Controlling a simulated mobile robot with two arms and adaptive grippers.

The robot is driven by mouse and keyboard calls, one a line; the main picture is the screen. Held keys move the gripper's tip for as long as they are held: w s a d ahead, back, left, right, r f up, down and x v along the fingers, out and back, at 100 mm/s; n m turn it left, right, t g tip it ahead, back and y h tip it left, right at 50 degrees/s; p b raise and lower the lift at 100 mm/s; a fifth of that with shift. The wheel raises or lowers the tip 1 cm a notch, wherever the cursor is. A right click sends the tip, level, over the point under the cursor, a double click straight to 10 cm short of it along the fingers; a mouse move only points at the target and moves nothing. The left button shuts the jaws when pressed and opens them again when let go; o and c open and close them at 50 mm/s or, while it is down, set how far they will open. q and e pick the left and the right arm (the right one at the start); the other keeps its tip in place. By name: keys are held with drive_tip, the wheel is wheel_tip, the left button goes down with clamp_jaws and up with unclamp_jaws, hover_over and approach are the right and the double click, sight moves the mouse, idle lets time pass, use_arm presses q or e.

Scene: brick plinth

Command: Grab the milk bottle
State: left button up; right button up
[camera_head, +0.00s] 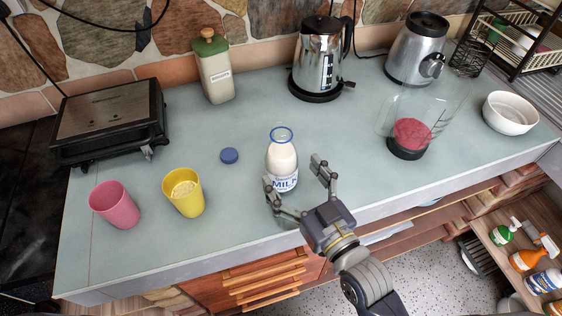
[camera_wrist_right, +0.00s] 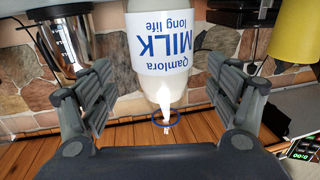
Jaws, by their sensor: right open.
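The milk bottle (camera_head: 283,163) stands upright on the counter, a white-filled clear bottle with a blue ring at its open mouth and a blue MILK label. My right gripper (camera_head: 298,188) is open at the front of the bottle, one finger to its left at the base and the other to its right. In the right wrist view the bottle (camera_wrist_right: 158,55) appears upside down between the two spread fingers (camera_wrist_right: 160,95), with a gap on each side. My left gripper is not in view.
A blue cap (camera_head: 229,155), a yellow cup (camera_head: 184,193) and a pink cup (camera_head: 115,205) are left of the bottle. A blender jar (camera_head: 408,140) stands right. Behind are a kettle (camera_head: 318,62), a canister (camera_head: 216,75) and a grill (camera_head: 108,115). The counter around the bottle is clear.

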sight(281, 159)
drive_tip(key=p+x, duration=0.1)
drive_tip(key=x, duration=0.3)
drive_tip(key=shift+w+a+r, duration=0.1)
drive_tip(key=shift+w+a, duration=0.05)
drive_tip(key=shift+a, duration=0.1)
drive_tip(key=shift+w+a, duration=0.1)
drive_tip(key=shift+w, duration=0.1)
drive_tip(key=shift+s, duration=0.1)
drive_tip(key=shift+c, duration=1)
drive_tip(key=c, duration=1.4)
drive_tip(key=shift+r, duration=0.1)
drive_tip(key=shift+c, duration=0.6)
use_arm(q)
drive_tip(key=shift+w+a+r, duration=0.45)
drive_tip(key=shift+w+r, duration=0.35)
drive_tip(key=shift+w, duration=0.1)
use_arm(e)
drive_tip(key=shift+r, duration=0.15)
